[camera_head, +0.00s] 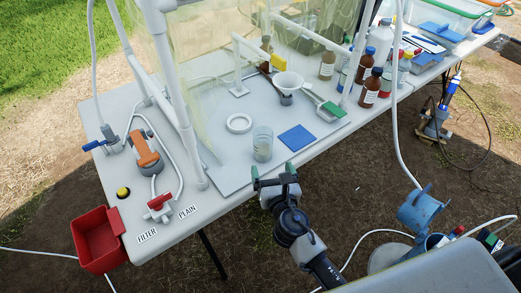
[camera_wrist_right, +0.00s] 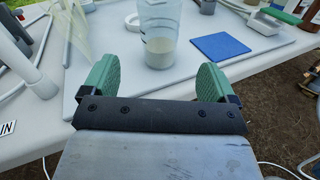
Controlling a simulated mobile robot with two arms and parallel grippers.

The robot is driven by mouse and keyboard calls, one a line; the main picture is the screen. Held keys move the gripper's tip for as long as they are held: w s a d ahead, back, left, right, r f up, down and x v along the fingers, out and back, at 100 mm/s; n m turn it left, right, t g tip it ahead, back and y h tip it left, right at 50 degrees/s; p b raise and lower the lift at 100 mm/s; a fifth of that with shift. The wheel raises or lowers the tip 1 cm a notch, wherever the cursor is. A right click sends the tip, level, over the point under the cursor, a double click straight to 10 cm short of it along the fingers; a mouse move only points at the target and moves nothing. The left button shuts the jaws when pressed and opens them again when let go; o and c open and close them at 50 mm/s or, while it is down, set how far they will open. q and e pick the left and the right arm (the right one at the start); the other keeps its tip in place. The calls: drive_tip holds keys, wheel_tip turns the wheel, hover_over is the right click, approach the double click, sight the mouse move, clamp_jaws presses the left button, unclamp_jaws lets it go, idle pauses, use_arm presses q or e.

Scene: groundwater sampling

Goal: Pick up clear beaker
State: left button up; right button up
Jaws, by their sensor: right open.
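The clear beaker (camera_head: 263,144) stands upright on the grey board on the table, near its front edge. It holds some pale, cloudy liquid at the bottom. In the right wrist view the beaker (camera_wrist_right: 159,32) stands beyond the fingers, with its top cut off by the frame. My right gripper (camera_head: 274,178) is in front of the table's edge, short of the beaker. Its two green fingers (camera_wrist_right: 157,82) are spread apart with nothing between them. My left gripper is not in view.
A blue square pad (camera_head: 297,138) lies right of the beaker, and a white ring (camera_head: 239,123) lies behind it. A funnel (camera_head: 287,83) and brown bottles (camera_head: 371,88) stand farther back right. White pipe framing rises at left. A red bin (camera_head: 100,240) hangs at the table's left end.

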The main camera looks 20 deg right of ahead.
sight(265, 147)
drive_tip(key=shift+n, duration=0.7)
drive_tip(key=w, duration=0.2)
drive_tip(key=w+r, duration=0.1)
drive_tip(key=w, duration=0.2)
drive_tip(key=shift+a, duration=0.2)
drive_tip(key=w, duration=0.4)
drive_tip(key=w+d, duration=0.1)
drive_tip(key=w, duration=0.1)
drive_tip(key=shift+f, duration=0.1)
drive_tip(key=c, duration=1)
drive_tip(key=shift+c, duration=0.2)
